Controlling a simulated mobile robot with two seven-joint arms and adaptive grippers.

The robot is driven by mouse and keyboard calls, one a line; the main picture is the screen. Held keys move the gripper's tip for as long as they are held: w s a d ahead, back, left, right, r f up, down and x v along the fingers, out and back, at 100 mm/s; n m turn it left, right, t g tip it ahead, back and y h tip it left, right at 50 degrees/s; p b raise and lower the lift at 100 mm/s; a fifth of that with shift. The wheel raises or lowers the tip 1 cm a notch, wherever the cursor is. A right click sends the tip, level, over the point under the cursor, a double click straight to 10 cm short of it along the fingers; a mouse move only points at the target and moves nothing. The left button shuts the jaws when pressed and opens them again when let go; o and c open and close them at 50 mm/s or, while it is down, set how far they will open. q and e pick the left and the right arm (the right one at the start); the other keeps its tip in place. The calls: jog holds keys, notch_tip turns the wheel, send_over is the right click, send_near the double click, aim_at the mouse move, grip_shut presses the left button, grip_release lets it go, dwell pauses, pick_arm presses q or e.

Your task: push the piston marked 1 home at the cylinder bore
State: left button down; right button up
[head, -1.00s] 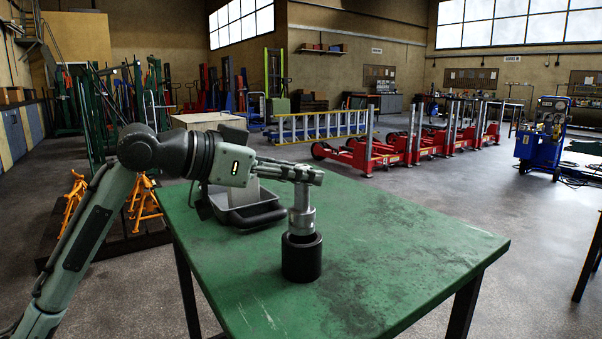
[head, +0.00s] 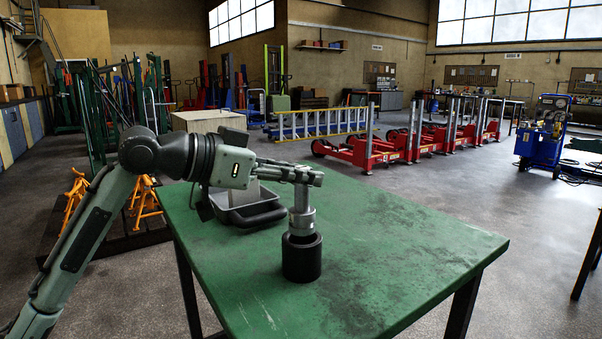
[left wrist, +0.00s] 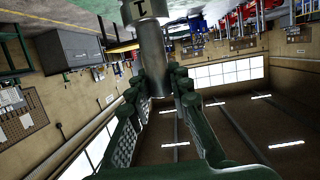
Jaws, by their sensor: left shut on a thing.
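The piston (head: 302,219) is a silver stepped rod, upright, with its lower end at the top of the black cylinder (head: 301,259). I cannot tell how deep it sits in the bore. The cylinder stands on the green table. My left gripper (head: 308,177) is shut on the piston's narrow upper part. In the left wrist view the fingers (left wrist: 163,88) lie on both sides of the piston (left wrist: 152,55), and a dark mark like a 1 shows on its wider part. The cylinder bore is hidden by the piston. My right gripper is not in view.
A grey tray (head: 246,212) stands on the green table (head: 400,240) just behind and left of the cylinder. The table's right side and front are clear. Red jacks (head: 370,150) and a blue trolley (head: 540,145) stand on the floor beyond.

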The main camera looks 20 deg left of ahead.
aim_at(290, 215)
pick_arm(q)
jog(key=shift+f+b, duration=2.1)
jog(key=shift+f, duration=1.45)
jog(key=c, duration=1.4)
grip_release()
jog(key=shift+o, duration=0.4)
jog(key=v, duration=1.2)
